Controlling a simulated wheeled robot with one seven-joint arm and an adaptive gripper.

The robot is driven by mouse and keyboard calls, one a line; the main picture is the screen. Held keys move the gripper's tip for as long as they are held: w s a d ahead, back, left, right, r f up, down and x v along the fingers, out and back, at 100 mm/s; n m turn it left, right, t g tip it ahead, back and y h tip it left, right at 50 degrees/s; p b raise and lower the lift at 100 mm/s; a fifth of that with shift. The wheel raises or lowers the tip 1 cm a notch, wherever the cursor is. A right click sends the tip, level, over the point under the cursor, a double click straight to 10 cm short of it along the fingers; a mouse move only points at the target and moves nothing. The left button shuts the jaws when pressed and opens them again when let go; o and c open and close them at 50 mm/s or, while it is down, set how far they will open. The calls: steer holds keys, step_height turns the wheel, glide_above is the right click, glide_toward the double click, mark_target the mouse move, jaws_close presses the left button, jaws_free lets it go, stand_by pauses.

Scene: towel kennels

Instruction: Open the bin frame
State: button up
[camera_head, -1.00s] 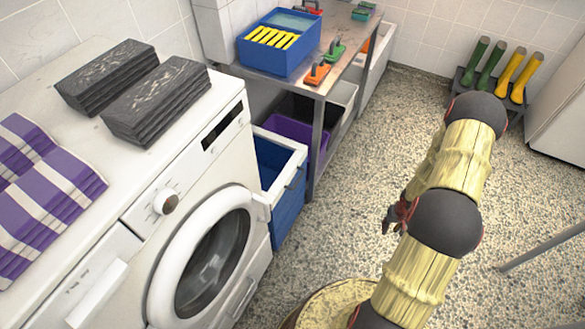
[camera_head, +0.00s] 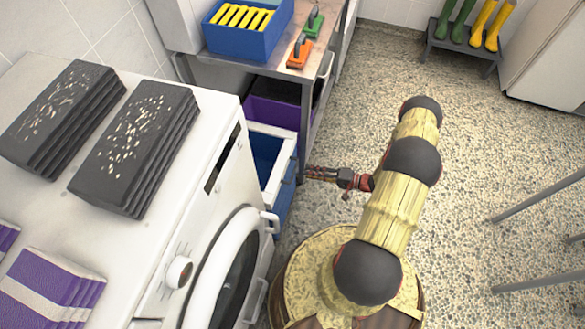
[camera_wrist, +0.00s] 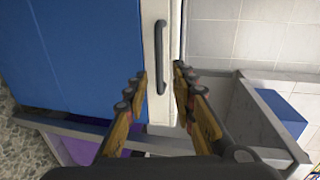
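The bin frame (camera_head: 282,172) is a white frame around a blue bin (camera_head: 265,150), between the washing machine and the metal table. In the wrist view its white edge (camera_wrist: 150,22) stands upright, with a blue panel (camera_wrist: 75,55) to its left. A dark bar handle (camera_wrist: 160,57) is on the white edge. My gripper (camera_head: 318,173) is just right of the bin frame in the head view. In the wrist view my gripper (camera_wrist: 159,78) is open and empty, its fingertips on either side of the handle's lower part. Whether they touch it I cannot tell.
The washing machine (camera_head: 190,240) holds dark towel stacks (camera_head: 134,148) and striped towels (camera_head: 48,285). The metal table (camera_head: 232,65) carries a blue crate (camera_head: 230,42) and brushes; its leg is close to my gripper.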

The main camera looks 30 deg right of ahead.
mark_target(295, 170)
steer(key=shift+b+x, duration=0.9)
steer(key=shift+x, duration=3.05)
steer(key=shift+d, duration=0.1)
steer(key=shift+c, duration=1.2)
steer(key=c, duration=0.4)
jaws_close()
